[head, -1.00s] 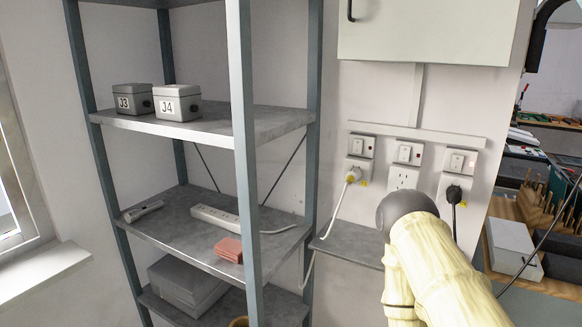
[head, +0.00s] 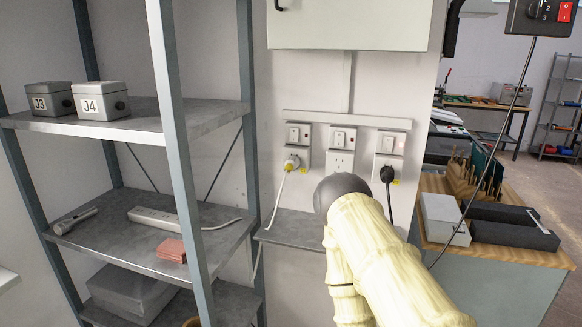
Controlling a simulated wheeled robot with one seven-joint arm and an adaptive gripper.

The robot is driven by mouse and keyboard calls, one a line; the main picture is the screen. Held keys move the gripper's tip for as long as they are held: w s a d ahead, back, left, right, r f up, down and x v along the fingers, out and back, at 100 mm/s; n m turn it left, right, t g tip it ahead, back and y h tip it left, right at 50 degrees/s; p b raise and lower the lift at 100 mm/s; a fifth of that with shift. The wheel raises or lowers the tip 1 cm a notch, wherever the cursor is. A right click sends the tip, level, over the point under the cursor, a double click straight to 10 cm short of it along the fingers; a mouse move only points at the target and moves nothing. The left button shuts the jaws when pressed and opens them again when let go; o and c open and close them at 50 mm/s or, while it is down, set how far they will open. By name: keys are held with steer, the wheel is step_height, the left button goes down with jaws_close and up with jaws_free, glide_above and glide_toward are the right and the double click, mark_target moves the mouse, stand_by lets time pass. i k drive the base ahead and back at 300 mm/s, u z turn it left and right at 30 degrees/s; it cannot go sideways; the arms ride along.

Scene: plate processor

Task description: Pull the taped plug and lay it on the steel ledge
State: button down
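The taped plug (head: 292,162) is white with yellow on it. It sits in the left of three wall sockets, and its white cord hangs down past the ledge. The grey steel ledge (head: 290,226) runs along the wall below the sockets; my arm hides its right part. A black plug (head: 387,174) is in the right socket. The middle socket (head: 341,161) has no plug in it. My arm, in a pale yellow sleeve with a dark grey rounded joint, reaches up from the lower right in front of the wall. My gripper cannot be made out.
A metal shelf rack (head: 180,190) at left holds grey boxes J3 (head: 50,99) and J4 (head: 100,101), a power strip (head: 155,215) and reddish blocks (head: 172,249). A cabinet (head: 350,25) hangs above the sockets. At right is a wooden-topped bench (head: 535,258) with boxes.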

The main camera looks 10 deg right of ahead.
mark_target(293, 162)
steer(key=z, duration=2.85)
steer(key=k, duration=1.25)
steer(key=u, duration=1.8)
steer(key=i, duration=1)
